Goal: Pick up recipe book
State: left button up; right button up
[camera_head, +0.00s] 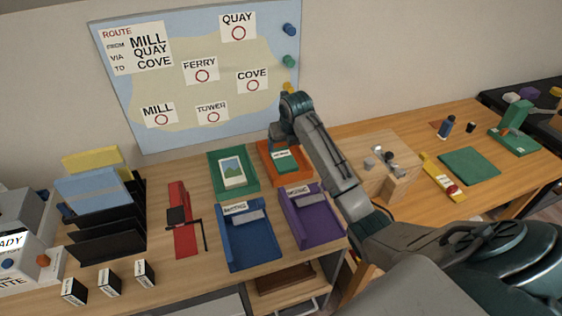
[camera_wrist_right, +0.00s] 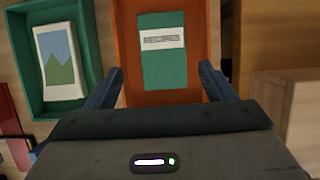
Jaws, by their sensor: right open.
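The recipe book (camera_wrist_right: 164,62) is green with a white label reading RECIPES. It lies flat in an orange tray (camera_wrist_right: 127,45) on the desk. In the head view the book (camera_head: 287,160) shows in the orange tray (camera_head: 266,148), partly hidden by my right arm. My right gripper (camera_wrist_right: 160,88) is open above the near end of the tray, its fingers apart on either side of the book. Nothing is between the fingertips that I can see held. In the head view the right gripper (camera_head: 279,138) is above the tray's back left. My left gripper is not in view.
A green tray (camera_head: 250,188) with a picture card stands left of the orange tray. Blue (camera_head: 246,258) and purple (camera_head: 320,232) trays stand in front. A wooden block stand (camera_head: 398,188) is at the right. A map board (camera_head: 180,100) leans behind.

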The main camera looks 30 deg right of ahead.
aim_at(282, 156)
jog(key=shift+p+x, duration=0.8)
jog(key=shift+x, duration=3.5)
jog(key=shift+d, duration=0.2)
jog(key=c, duration=0.8)
